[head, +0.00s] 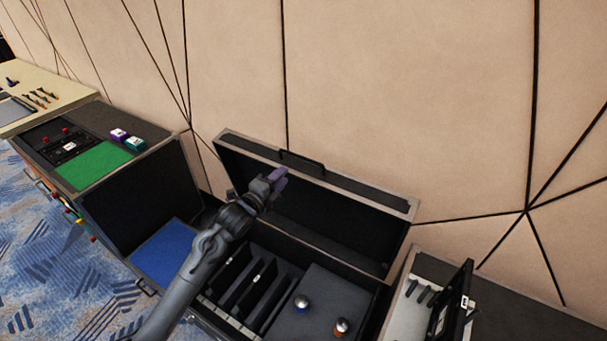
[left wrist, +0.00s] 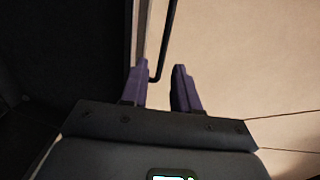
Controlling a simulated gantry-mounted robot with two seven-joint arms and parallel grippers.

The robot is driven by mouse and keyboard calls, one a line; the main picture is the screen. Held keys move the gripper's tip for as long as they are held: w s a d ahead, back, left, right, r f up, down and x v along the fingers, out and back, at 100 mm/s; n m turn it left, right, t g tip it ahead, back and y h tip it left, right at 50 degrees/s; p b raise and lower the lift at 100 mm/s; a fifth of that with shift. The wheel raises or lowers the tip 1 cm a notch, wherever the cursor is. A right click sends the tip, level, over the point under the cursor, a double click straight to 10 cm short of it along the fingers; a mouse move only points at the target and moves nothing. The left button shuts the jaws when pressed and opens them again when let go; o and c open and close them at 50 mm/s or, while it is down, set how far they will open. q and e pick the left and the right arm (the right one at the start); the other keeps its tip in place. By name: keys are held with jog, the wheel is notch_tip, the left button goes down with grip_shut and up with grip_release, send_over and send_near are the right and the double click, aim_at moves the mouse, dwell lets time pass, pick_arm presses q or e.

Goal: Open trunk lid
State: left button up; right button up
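The black trunk (head: 208,311) stands near the wall, and its lid (head: 340,222) is raised, showing the dark inside. A black handle (head: 302,160) is on the lid's upper edge. My left gripper (head: 277,176) is in front of the raised lid, close below the handle in the picture. In the left wrist view its two purple fingers (left wrist: 162,88) are apart. The handle (left wrist: 168,40) reaches down between the fingertips there, beside the lid's pale rim (left wrist: 142,35); I cannot tell whether they touch. My right gripper is in neither view.
Inside the trunk are black dividers and two small silver-topped objects (head: 302,302) (head: 342,326). A case with a green panel (head: 95,165) stands at left, another open case (head: 400,310) at right. The beige wall (head: 400,100) is close behind the lid.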

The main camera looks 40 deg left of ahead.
aim_at(301, 158)
pick_arm(q)
jog(key=w, duration=0.3)
jog(key=w+b, duration=0.1)
jog(key=w, duration=0.3)
jog(key=w+a, duration=0.1)
jog(key=w, duration=0.3)
jog(key=shift+w+b, duration=0.15)
jog(key=shift+b, duration=0.2)
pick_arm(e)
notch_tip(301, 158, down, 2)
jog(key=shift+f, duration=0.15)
pick_arm(q)
grip_shut()
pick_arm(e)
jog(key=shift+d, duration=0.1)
